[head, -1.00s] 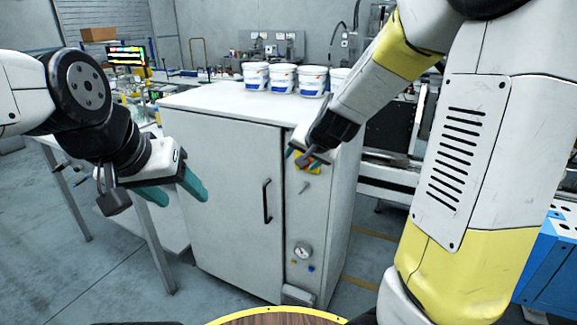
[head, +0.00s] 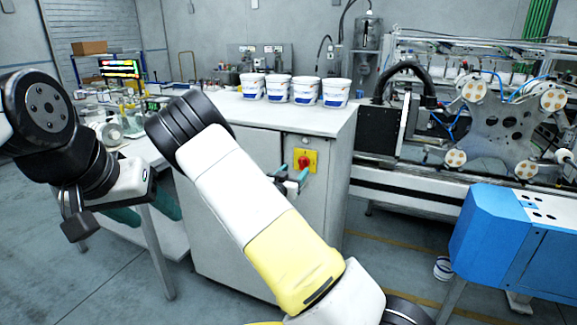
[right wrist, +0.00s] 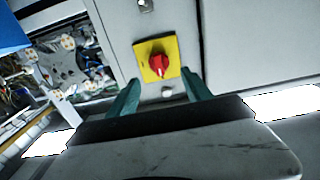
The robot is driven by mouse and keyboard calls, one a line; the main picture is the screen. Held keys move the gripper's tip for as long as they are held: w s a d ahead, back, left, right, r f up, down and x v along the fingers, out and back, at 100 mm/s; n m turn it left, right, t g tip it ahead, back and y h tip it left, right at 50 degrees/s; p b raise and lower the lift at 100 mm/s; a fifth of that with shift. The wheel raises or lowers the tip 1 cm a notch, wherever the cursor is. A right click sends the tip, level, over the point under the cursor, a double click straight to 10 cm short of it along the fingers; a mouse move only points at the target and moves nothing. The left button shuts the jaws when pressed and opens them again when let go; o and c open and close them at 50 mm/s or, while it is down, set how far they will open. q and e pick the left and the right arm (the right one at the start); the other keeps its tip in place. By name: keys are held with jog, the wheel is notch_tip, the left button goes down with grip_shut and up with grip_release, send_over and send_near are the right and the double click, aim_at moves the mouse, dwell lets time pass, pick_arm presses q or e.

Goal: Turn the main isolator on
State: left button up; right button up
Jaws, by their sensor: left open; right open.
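The main isolator is a red rotary knob (head: 304,161) on a yellow square plate, high on the narrow right-hand panel of the grey cabinet (head: 258,150). In the right wrist view the red knob (right wrist: 158,64) is ahead of my fingers; its setting is too small to tell. My right gripper (head: 293,178) is open and empty, in front of the panel just below the knob. In the right wrist view its teal fingers (right wrist: 161,88) stand apart with the knob beyond them, not between them. My left gripper (head: 152,214) is open and empty, left of the cabinet.
White buckets (head: 278,88) stand on the cabinet top. My right arm hides much of the cabinet door.

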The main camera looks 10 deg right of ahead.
aim_at(301, 163)
jog(key=x, duration=0.7)
grip_shut()
